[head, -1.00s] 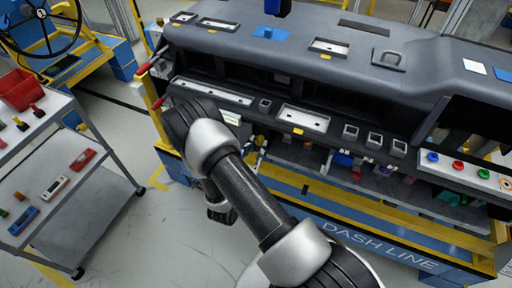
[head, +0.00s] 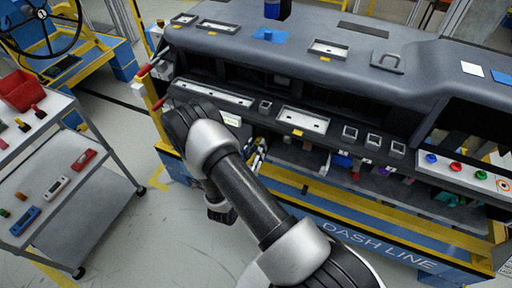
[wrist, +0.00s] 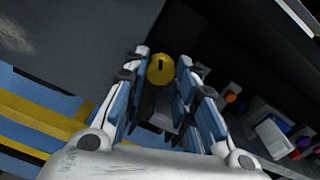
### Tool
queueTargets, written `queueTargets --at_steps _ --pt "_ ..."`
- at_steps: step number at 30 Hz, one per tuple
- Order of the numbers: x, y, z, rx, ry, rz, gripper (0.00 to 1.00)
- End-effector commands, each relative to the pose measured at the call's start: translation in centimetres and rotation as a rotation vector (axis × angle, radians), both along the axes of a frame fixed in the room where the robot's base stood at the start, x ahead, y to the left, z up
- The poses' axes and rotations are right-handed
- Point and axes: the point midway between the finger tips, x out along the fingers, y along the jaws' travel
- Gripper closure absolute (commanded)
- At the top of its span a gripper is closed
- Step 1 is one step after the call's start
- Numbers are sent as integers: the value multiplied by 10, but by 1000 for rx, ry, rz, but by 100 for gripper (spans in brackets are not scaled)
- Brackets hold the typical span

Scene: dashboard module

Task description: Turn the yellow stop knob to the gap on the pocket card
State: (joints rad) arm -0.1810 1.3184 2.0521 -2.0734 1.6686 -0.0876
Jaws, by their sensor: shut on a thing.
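The round yellow knob (wrist: 160,68) with a dark slot or mark on its face shows in the wrist view. It sits between the fingertips of my gripper (wrist: 162,66), which is shut on it. The dark mark runs roughly up and down in that view. In the head view my own arm hides the knob and the fingertips. A small pale card (head: 231,119) shows on the front of the dashboard module just beside my wrist. Its print is too small to read, and I cannot make out a gap on it.
The grey dashboard (head: 330,55) stands on a blue and yellow frame. Coloured buttons (head: 455,167) sit on a panel at the right. A grey cart (head: 75,205) with several parts stands at the left. Several coloured connectors hang near my gripper in the wrist view.

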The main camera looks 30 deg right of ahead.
Motion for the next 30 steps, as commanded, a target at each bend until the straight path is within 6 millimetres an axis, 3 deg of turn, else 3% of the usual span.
queueTargets --at_steps 15,30 --pt "0 0 1 -267 345 -1 98" --pt "0 0 0 -368 474 -2 98"
